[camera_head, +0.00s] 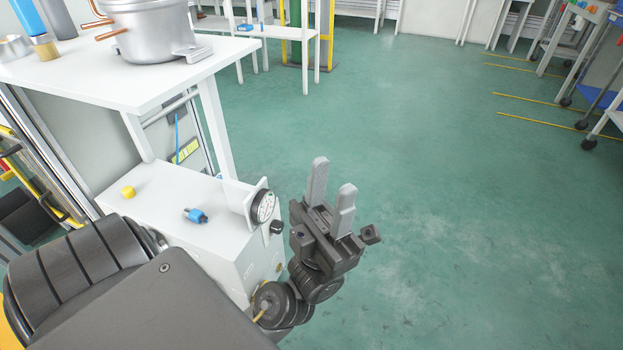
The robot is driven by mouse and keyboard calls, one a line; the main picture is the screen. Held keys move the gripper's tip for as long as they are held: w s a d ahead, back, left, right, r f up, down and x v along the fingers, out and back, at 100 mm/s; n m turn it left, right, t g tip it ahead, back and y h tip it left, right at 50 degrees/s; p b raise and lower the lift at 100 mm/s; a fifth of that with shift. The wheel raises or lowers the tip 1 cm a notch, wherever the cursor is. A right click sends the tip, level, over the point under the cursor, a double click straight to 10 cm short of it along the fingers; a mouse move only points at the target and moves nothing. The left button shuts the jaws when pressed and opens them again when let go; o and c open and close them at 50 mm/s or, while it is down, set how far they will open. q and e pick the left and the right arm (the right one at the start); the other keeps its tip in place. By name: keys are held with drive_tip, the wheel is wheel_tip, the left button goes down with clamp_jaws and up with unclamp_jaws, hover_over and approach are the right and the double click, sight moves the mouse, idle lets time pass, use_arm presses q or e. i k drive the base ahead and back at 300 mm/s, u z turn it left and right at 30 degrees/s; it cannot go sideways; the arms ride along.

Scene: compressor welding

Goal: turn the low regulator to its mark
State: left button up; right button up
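A white box-like unit (150,205) stands below the bench on the left. A round dial gauge (263,206) is on its right side, with a small black knob (277,227) just below it. A small brass-coloured part (280,267) shows lower on the same face. I cannot tell which part is the low regulator, and no mark is readable. My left gripper (332,176) is to the right of the gauge and knob, apart from them. Its two grey fingers point up in the picture, open and empty. My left arm covers part of the unit. My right gripper is not in view.
A blue fitting (195,215) and a yellow cap (128,192) lie on the unit's top. The white bench (130,85) above carries a grey compressor (155,30) with copper pipes. Green floor (450,200) is clear to the right. Carts stand far right.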

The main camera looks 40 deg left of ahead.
sight(276, 228)
drive_tip(key=i, duration=3.45)
drive_tip(key=u, duration=3.55)
